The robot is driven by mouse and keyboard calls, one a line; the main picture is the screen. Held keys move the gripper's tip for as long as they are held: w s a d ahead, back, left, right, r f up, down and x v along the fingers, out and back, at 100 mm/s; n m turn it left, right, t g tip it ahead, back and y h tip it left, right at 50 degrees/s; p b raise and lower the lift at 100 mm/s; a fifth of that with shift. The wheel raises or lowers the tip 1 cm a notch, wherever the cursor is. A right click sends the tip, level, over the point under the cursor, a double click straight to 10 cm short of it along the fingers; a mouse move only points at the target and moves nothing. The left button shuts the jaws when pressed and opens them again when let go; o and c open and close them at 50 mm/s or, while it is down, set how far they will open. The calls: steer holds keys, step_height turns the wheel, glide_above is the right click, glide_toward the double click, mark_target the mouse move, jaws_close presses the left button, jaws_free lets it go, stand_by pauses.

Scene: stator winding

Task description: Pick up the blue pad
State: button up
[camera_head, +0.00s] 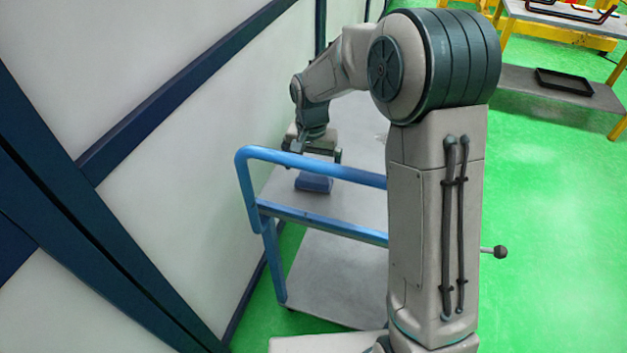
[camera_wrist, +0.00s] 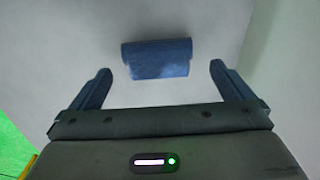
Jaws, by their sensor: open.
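The blue pad (camera_head: 314,183) lies on the grey top of a cart with a blue rail. In the wrist view the blue pad (camera_wrist: 158,59) is a small blue block ahead of my fingers, centred roughly between them. My gripper (camera_head: 318,152) is above the pad in the head view. In the wrist view my gripper (camera_wrist: 156,78) is open, with one finger on each side and nothing between them. The pad looks apart from both fingers. The exact height gap is hard to tell.
The cart (camera_head: 330,205) has a blue rail (camera_head: 310,167) in front of the pad and a lower shelf (camera_head: 335,275). A white wall (camera_head: 190,180) with dark beams stands close on the left. A yellow-framed table (camera_head: 560,85) holding a black tray (camera_head: 565,81) stands at the back right. Green floor lies open on the right.

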mark_target(314, 177)
steer(key=f, duration=0.4)
steer(key=shift+w+d+f+p, duration=0.1)
steer(key=shift+w+d+p, duration=0.25)
steer(key=shift+p, duration=0.05)
steer(key=shift+f, duration=0.5)
steer(key=c, duration=0.8)
steer(key=shift+o, duration=0.2)
steer(key=shift+r, duration=0.1)
steer(key=shift+r, duration=0.6)
step_height(314, 177, up, 3)
steer(key=shift+b, duration=0.35)
steer(key=d+r+b, duration=0.1)
steer(key=d+r, duration=0.5)
steer(key=d, duration=0.5)
steer(key=shift+w+d+r, duration=0.2)
steer(key=shift+d+r, duration=0.1)
steer(key=shift+r, duration=0.05)
